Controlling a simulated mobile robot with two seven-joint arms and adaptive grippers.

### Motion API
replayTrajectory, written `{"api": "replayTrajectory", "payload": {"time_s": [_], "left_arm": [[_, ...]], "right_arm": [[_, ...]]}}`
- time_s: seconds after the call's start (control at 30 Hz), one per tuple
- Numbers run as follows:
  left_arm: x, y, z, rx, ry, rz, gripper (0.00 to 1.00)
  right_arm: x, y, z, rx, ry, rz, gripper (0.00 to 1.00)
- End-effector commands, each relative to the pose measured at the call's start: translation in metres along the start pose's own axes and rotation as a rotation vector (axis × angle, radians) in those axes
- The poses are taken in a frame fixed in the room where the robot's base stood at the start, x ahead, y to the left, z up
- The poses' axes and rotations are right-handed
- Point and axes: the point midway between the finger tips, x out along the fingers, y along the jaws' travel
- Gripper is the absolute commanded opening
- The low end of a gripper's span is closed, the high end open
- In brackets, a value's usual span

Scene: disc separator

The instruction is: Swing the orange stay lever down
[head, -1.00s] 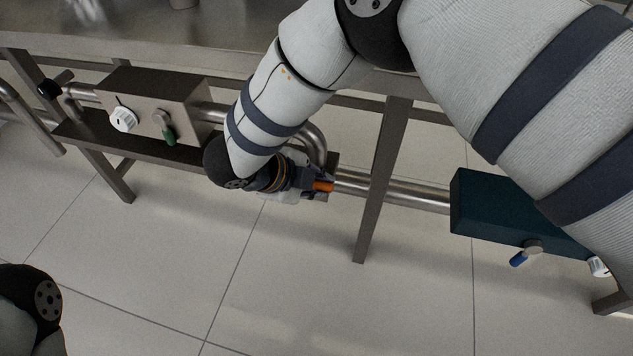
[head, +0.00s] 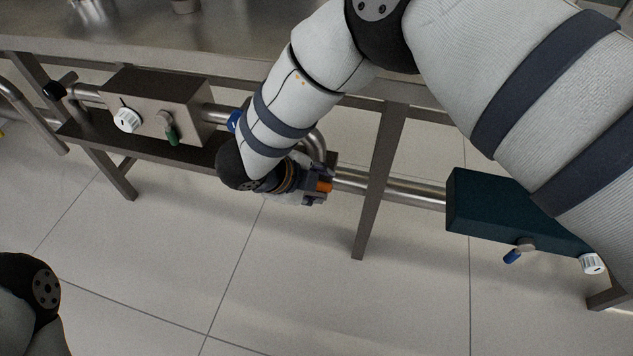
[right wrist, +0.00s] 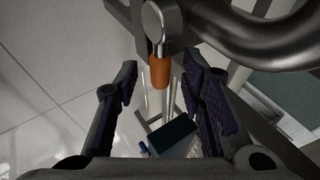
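The orange stay lever (head: 324,186) shows in the head view as a short orange grip at the fingertips of my right gripper (head: 316,187), by the pipe under the table. In the right wrist view the orange grip (right wrist: 160,72) sits on a thin metal rod from a rounded metal pivot (right wrist: 161,22). There, the two dark fingers of my right gripper (right wrist: 162,85) are spread apart, with the grip between them near the tips and gaps on both sides. My arm hides part of the lever's mount in the head view. My left gripper is out of view.
A steel box (head: 155,100) with a white knob (head: 127,120) and a green lever (head: 172,134) stands left on a shelf. A teal box (head: 490,205) with a blue-tipped lever (head: 513,256) is at right. A table leg (head: 380,180) stands close right of the gripper.

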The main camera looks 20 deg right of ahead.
Motion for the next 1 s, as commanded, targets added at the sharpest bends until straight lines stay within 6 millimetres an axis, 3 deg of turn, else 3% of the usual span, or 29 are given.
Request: {"api": "replayTrajectory", "payload": {"time_s": [0.13,0.4,0.53,0.7,1.0], "left_arm": [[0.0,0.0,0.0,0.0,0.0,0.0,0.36],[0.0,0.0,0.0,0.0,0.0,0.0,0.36],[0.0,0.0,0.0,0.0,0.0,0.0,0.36],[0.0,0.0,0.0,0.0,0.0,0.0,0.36],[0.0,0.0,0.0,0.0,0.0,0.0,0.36]], "right_arm": [[-0.016,0.0,0.001,-0.001,-0.003,0.0,0.36],[-0.088,0.0,0.001,0.0,-0.003,-0.001,0.36],[-0.11,0.0,0.0,0.0,-0.002,-0.001,0.36],[-0.12,0.0,0.0,0.0,0.0,0.0,0.36],[-0.12,0.0,0.0,0.0,0.0,0.0,0.36]]}}
